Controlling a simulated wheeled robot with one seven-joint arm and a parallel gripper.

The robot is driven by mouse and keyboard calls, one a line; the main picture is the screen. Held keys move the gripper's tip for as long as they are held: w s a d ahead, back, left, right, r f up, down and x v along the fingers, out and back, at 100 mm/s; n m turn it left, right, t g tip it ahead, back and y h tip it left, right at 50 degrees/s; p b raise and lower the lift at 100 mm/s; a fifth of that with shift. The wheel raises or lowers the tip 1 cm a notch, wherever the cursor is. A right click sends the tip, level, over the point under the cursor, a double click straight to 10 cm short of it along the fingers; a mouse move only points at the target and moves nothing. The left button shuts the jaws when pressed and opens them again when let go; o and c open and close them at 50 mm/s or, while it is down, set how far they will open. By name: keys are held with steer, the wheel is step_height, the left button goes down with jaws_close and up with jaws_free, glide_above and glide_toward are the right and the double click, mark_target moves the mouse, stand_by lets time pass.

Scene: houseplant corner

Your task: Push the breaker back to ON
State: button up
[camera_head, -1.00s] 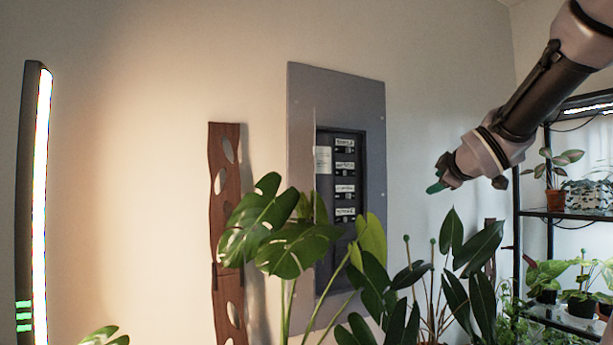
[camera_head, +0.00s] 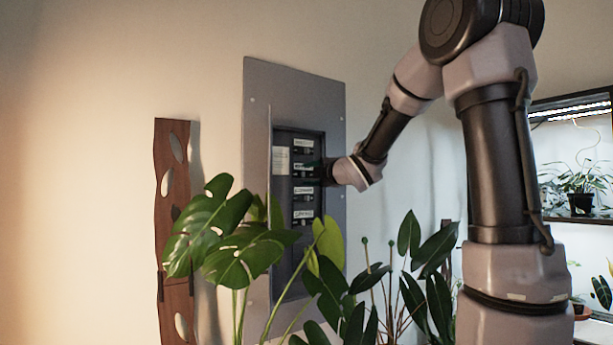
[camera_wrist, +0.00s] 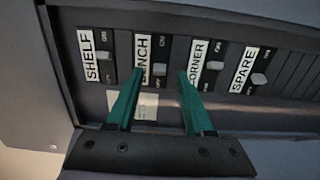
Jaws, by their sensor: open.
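The grey breaker panel (camera_head: 312,95) is on the wall in the head view, with a dark recess holding a column of labelled breakers. In the wrist view these are the SHELF breaker (camera_wrist: 108,58), BENCH breaker (camera_wrist: 161,70), CORNER breaker (camera_wrist: 214,66) and SPARE breaker (camera_wrist: 259,79), each with a small pale toggle. The toggles do not all sit level; which is off is too small to tell. My gripper (camera_wrist: 160,76) is open and empty, its green fingers spread before the BENCH breaker and its label. One fingertip overlaps the BENCH label's lower end. Contact cannot be told.
A broad-leaved plant (camera_head: 232,240) rises before the panel's lower left, and a dark-leaved plant (camera_head: 430,255) stands below my arm. A wooden wall piece (camera_head: 175,230) hangs left of the panel. A plant shelf (camera_head: 572,219) is at the right.

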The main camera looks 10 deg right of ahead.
steer(key=shift+w+a, duration=0.25)
steer(key=shift+w, duration=0.45)
jaws_close()
